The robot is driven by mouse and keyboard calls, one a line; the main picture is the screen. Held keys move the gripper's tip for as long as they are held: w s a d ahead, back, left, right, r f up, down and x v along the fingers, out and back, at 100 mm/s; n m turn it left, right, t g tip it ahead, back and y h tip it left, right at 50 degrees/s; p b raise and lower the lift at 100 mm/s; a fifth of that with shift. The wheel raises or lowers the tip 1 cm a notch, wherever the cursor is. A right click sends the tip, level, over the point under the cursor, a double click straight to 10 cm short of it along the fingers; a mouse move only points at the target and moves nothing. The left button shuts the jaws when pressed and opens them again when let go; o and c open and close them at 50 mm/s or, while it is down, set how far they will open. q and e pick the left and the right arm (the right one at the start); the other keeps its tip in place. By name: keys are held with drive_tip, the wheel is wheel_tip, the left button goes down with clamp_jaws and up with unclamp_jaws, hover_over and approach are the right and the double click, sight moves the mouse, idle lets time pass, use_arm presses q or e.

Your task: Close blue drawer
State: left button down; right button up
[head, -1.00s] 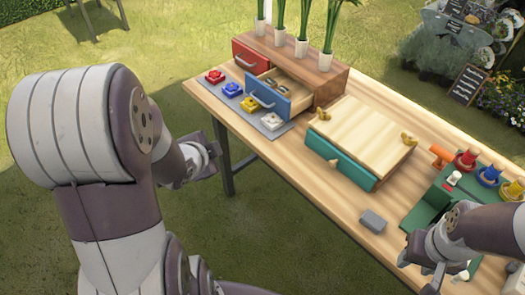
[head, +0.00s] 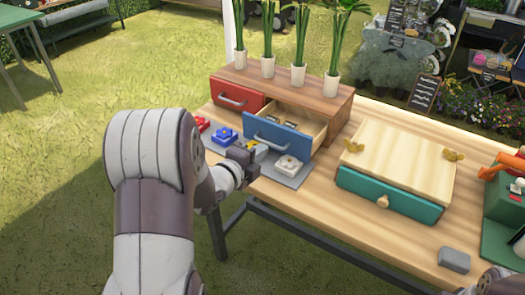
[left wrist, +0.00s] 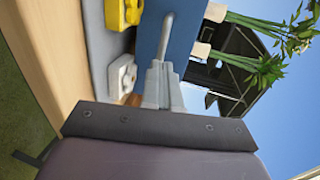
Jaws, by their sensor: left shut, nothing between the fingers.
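The blue drawer (head: 283,135) stands pulled out of the wooden cabinet (head: 325,95); its open inside shows behind the front. Its pale bar handle (head: 268,143) faces me. My left gripper (head: 244,153) is shut and empty, in front of the blue drawer and a little left of its handle. In the left wrist view the shut fingers (left wrist: 162,88) point toward the blue drawer front (left wrist: 184,35) and its handle (left wrist: 166,35). I cannot tell whether they touch. Only a sliver of my right arm shows at the bottom right edge; its jaw state is unclear.
A red drawer (head: 236,95) sits shut beside the blue one. Potted plants (head: 298,74) stand on the cabinet. Red, blue, yellow and white pieces, with the white one (head: 289,164) nearest, lie on a grey mat (head: 290,180). A teal drawer box (head: 395,190) stands to the right.

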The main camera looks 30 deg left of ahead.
sight(284, 127)
use_arm(q)
drive_tip(key=shift+x, duration=0.85)
drive_tip(key=shift+w, duration=0.1)
drive_tip(key=shift+f, duration=0.1)
drive_tip(key=b+x, duration=0.1)
drive_tip(key=x, duration=0.2)
drive_tip(key=r+b+x, duration=0.1)
drive_tip(key=x, duration=0.3)
drive_tip(key=r+b+x, duration=0.1)
drive_tip(key=x, duration=0.2)
drive_tip(key=shift+w+b, duration=0.4)
drive_tip(key=shift+w, duration=0.3)
drive_tip(key=shift+r, duration=0.35)
drive_tip(key=shift+r, duration=0.1)
